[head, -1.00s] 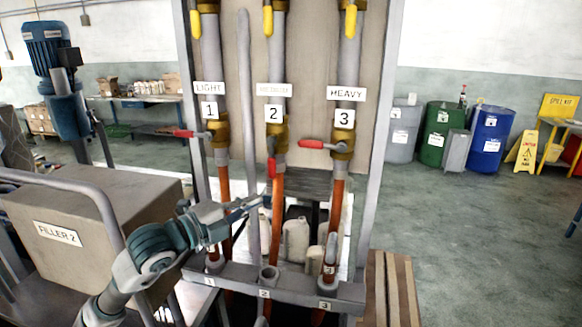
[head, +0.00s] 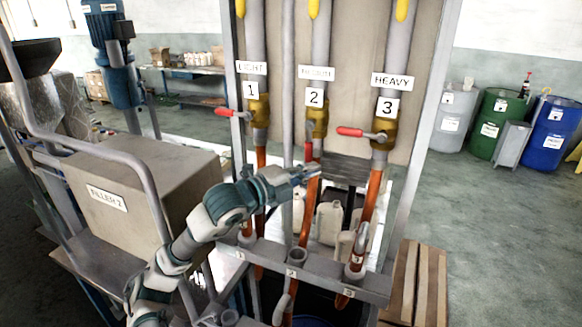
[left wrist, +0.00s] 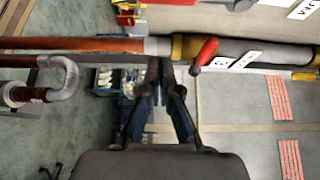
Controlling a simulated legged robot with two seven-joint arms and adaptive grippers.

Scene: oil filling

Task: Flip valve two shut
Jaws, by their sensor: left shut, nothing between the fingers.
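Valve two has a brass body (head: 317,120) on the middle pipe, under the "2" label (head: 315,94). Its red handle (head: 309,152) hangs down along the pipe. My left gripper (head: 312,172) is shut and empty, at the middle pipe just below the handle's lower end. In the left wrist view, my fingertips (left wrist: 165,68) are close to the pipe's grey section. The red handle (left wrist: 206,51) is right of them, apart in the picture, beside the brass body (left wrist: 183,47). I cannot tell whether the fingers touch the pipe. My right gripper is not in view.
Valve one's red handle (head: 229,112) and valve three's red handle (head: 350,131) both point left across their pipes. The filler box (head: 140,180) stands left of my arm. A lower bar (head: 320,272) carries nozzles. Pale jugs (head: 330,222) stand behind the pipes.

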